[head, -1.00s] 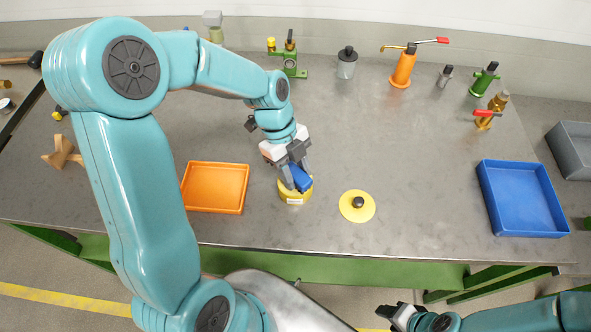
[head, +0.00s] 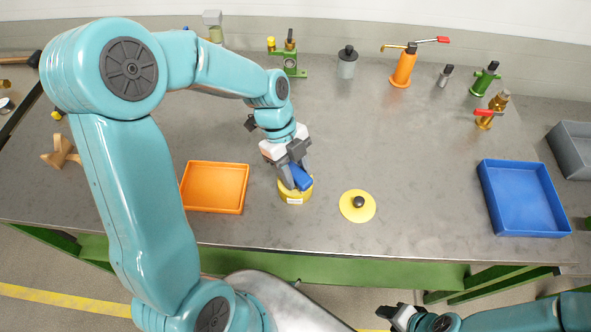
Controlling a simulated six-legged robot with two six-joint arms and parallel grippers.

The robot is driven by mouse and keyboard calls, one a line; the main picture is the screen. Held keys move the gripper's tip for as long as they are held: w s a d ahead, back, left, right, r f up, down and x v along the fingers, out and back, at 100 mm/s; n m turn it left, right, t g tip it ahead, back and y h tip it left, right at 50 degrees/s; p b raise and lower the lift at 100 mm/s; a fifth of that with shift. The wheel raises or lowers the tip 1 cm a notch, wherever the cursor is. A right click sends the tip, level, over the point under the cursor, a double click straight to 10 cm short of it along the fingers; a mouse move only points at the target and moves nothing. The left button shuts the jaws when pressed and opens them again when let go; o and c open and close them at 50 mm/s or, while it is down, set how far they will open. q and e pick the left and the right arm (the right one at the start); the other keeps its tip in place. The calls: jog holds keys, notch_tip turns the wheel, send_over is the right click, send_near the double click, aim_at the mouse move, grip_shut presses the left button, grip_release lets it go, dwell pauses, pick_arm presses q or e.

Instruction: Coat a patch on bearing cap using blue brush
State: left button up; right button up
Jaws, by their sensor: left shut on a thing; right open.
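My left gripper (head: 295,177) is shut on the blue brush (head: 303,178). It holds the brush at a round yellow pot (head: 294,199) with a pale label, at the middle front of the table. The brush's lower end is hidden in or behind the pot's rim, and I cannot tell how deep it sits. A yellow disc (head: 348,212) with a black knob lies flat to the right of the pot. I cannot pick out the bearing cap with certainty. My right gripper (head: 392,312) is open and empty, low in front of the table.
An orange tray (head: 241,210) lies left of the pot, and a blue tray (head: 545,234) lies at the right. The table's centre (head: 400,130) is clear.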

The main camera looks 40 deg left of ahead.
aim_at(296, 171)
pick_arm(q)
jog(key=shift+s, duration=0.1)
dwell(0.4)
jog(key=shift+r+p, duration=0.6)
jog(key=shift+r, duration=0.2)
jog(key=shift+r+p, duration=1.65)
jog(key=shift+r, duration=1.1)
jog(key=shift+f, duration=0.1)
